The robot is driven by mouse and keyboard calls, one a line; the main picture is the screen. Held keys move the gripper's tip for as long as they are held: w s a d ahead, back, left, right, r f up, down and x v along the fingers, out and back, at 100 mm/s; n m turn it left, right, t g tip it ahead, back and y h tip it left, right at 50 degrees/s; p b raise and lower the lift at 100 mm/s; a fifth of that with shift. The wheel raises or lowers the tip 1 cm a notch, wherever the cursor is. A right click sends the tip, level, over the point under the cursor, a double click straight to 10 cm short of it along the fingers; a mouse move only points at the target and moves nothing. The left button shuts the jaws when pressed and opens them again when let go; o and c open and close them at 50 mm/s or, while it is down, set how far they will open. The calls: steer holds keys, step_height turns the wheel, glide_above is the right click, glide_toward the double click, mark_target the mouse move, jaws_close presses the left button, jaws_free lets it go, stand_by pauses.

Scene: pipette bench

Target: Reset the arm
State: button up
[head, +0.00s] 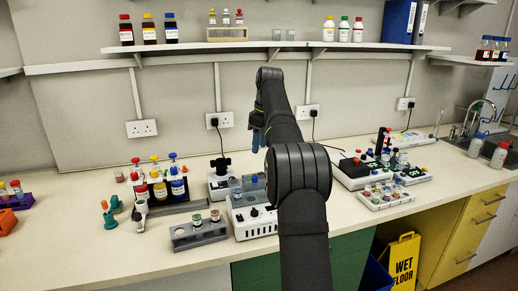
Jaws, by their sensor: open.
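My arm rises from the bottom centre and bends up and away over the bench. My gripper (257,131) is at its far end, mostly hidden behind the forearm, with its grey-blue fingers hanging down. It is open and holds nothing that I can see. It appears in front of the back wall, above the white instrument (252,222) on the bench (110,250). The exact gap between the fingers is too small to make out.
A grey tube rack (199,233) and a bottle rack with red, yellow and blue caps (158,185) stand left. More instruments (356,172) and a vial tray (385,195) stand right. A shelf (270,46) holding bottles runs behind.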

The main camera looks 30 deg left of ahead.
mark_target(255, 176)
steer(key=f, duration=0.4)
steer(key=a+f, duration=0.1)
steer(key=f, duration=0.7)
steer(key=shift+a, duration=0.4)
steer(key=shift+r, duration=1.2)
steer(key=shift+f, duration=0.1)
